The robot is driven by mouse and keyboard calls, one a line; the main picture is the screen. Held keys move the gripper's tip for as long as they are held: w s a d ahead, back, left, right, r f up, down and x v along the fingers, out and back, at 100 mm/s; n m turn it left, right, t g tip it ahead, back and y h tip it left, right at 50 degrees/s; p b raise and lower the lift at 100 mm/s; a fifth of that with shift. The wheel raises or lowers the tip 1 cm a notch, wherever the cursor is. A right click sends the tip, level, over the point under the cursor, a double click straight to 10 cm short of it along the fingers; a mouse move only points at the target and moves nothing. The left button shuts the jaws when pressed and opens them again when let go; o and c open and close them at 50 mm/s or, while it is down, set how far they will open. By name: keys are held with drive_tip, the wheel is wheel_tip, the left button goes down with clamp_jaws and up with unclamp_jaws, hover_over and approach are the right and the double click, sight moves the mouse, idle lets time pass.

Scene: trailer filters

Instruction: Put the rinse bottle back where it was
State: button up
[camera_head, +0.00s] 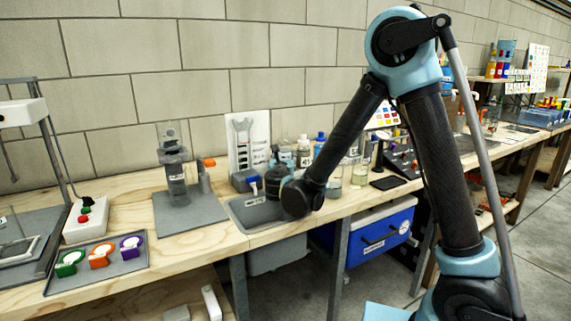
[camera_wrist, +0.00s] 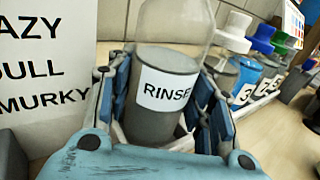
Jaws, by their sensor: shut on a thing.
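The rinse bottle (camera_wrist: 165,95) is a clear bottle with a grey lower part and a white label reading RINSE. It stands upright in the wrist view. My gripper (camera_wrist: 163,105) has its blue-padded fingers on either side of the bottle and is shut on it. In the head view my gripper (camera_head: 277,180) is at the back of the bench, beside the grey basin. The bottle is mostly hidden there behind my gripper and arm. I cannot tell whether its base touches the bench.
A white sign (camera_wrist: 42,70) stands close on the left in the wrist view. Several numbered, capped bottles (camera_wrist: 245,82) stand close on the right. The grey basin (camera_head: 240,215) is set in the bench. A dark pad (camera_head: 388,183) lies to the right in the head view.

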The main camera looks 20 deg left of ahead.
drive_tip(key=shift+f, duration=0.85)
drive_tip(key=o, duration=1.1)
drive_tip(key=shift+c, duration=0.2)
drive_tip(key=shift+s, duration=0.1)
drive_tip(key=v, duration=1.1)
drive_tip(key=shift+s+d+r, duration=0.1)
drive_tip(key=shift+s+d, duration=0.1)
drive_tip(key=shift+s, duration=0.15)
drive_tip(key=shift+r, duration=0.1)
